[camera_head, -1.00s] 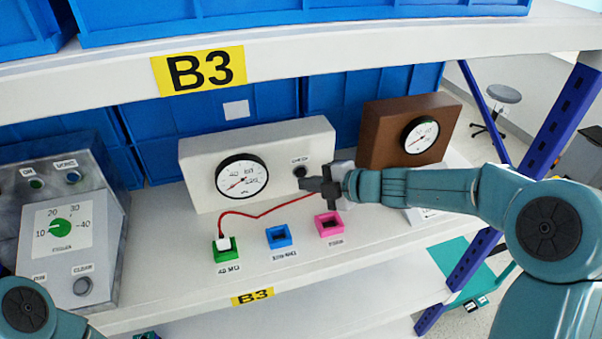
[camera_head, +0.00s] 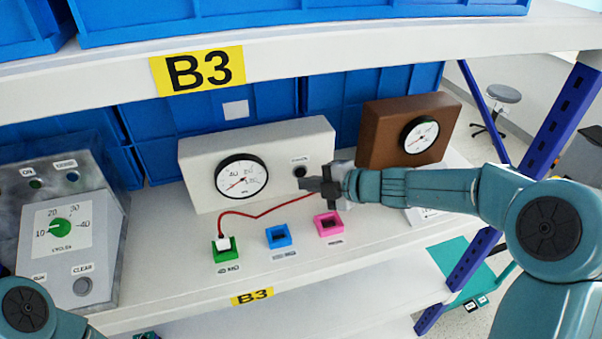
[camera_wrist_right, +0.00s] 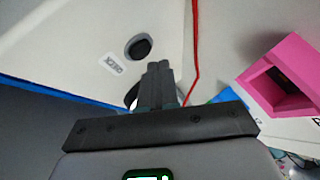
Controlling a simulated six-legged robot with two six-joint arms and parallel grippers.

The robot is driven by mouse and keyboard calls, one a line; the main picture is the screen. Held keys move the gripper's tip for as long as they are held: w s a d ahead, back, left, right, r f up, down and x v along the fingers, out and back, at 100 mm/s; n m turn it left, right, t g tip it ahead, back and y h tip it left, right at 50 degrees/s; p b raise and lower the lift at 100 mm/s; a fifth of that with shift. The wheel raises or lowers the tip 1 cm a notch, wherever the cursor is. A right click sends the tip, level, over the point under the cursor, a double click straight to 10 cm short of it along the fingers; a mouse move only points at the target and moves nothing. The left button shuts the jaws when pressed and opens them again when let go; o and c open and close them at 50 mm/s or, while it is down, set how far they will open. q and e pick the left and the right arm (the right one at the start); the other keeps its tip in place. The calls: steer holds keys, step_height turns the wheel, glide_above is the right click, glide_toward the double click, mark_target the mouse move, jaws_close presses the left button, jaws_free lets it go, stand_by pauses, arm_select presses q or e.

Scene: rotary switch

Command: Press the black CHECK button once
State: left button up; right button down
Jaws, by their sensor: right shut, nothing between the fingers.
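The black CHECK button (camera_head: 300,171) sits on the right part of the white gauge box (camera_head: 205,184), below its CHECK label. In the right wrist view the button (camera_wrist_right: 138,47) shows just beyond the fingertips, beside the label. My right gripper (camera_head: 306,184) is shut and empty, close in front of and slightly below the button. In the right wrist view the closed fingers (camera_wrist_right: 158,66) point toward the button; a small gap seems to show, but contact is hard to judge. My left arm shows only at the lower left; its gripper is out of frame.
A red cable (camera_head: 258,215) runs from the white plug in the green socket (camera_head: 227,256) toward the gauge box. Blue (camera_head: 279,243) and pink (camera_head: 322,220) sockets stand nearby. A brown gauge box (camera_head: 378,145) is behind my right arm. A grey control box (camera_head: 107,250) is at left.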

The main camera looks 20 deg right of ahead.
steer(key=shift+r, duration=0.1)
steer(key=shift+w+p, duration=0.4)
steer(key=shift+w+p, duration=0.35)
steer(key=shift+w, duration=0.05)
stand_by(0.7)
steer(key=shift+s, duration=0.1)
steer(key=shift+s+b, duration=0.3)
steer(key=shift+s, duration=0.45)
